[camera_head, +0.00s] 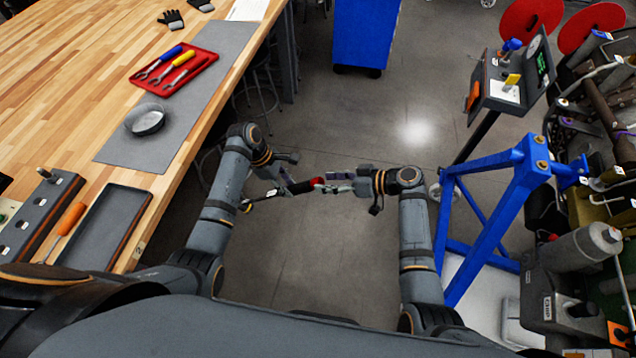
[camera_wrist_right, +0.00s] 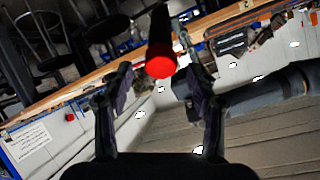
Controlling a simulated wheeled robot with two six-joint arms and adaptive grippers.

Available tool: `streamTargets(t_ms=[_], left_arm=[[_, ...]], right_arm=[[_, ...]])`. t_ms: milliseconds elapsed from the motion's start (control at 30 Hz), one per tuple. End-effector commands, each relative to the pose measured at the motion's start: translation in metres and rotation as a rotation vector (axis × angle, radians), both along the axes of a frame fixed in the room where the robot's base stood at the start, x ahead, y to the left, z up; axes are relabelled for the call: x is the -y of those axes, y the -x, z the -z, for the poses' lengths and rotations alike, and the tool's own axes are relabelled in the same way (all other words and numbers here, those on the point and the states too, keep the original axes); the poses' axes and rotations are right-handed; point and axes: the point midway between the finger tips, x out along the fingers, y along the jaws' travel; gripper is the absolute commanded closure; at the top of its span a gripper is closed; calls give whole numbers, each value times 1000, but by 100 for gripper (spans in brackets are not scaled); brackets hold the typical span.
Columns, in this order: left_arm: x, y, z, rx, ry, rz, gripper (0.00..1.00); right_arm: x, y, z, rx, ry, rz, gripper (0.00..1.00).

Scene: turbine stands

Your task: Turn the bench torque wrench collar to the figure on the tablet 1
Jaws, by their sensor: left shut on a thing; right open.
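The torque wrench (camera_head: 302,187), dark with a red section, is held over the floor between my arms. My left gripper (camera_head: 286,186) is shut on it near the middle, and its dark end extends to the lower left. My right gripper (camera_head: 333,184) is open at the wrench's red end. In the right wrist view, the wrench's round red end (camera_wrist_right: 162,67) points at the camera, between the spread fingers of the right gripper (camera_wrist_right: 157,82). Contact cannot be told. A screen with green marks (camera_head: 543,68), possibly the tablet, stands at upper right; its figure is unreadable.
A wooden bench (camera_head: 75,60) with a grey mat (camera_head: 205,95) is at left. It bears a red tray (camera_head: 205,60) of wrenches and a round dish (camera_head: 145,120). A blue stand (camera_head: 510,195) and turbine parts are close on the right. Open floor (camera_head: 345,255) lies between.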

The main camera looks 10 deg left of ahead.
Motion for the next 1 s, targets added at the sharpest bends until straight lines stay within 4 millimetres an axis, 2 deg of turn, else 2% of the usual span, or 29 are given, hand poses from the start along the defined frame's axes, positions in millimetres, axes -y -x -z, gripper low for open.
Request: streamTargets(t_ms=[167, 600, 667, 1000], left_arm=[[0, -1, -1, 2, 1, 0, 100], [0, -1, -1, 2, 1, 0, 100], [0, -1, -1, 2, 1, 0, 100], [0, -1, -1, 3, 1, 0, 100]], right_arm=[[-6, 0, 2, 0, 1, -2, 42], [-6, 0, 2, 0, 1, 0, 42], [-6, 0, 2, 0, 1, 0, 48], [-6, 0, 2, 0, 1, 0, 94]])
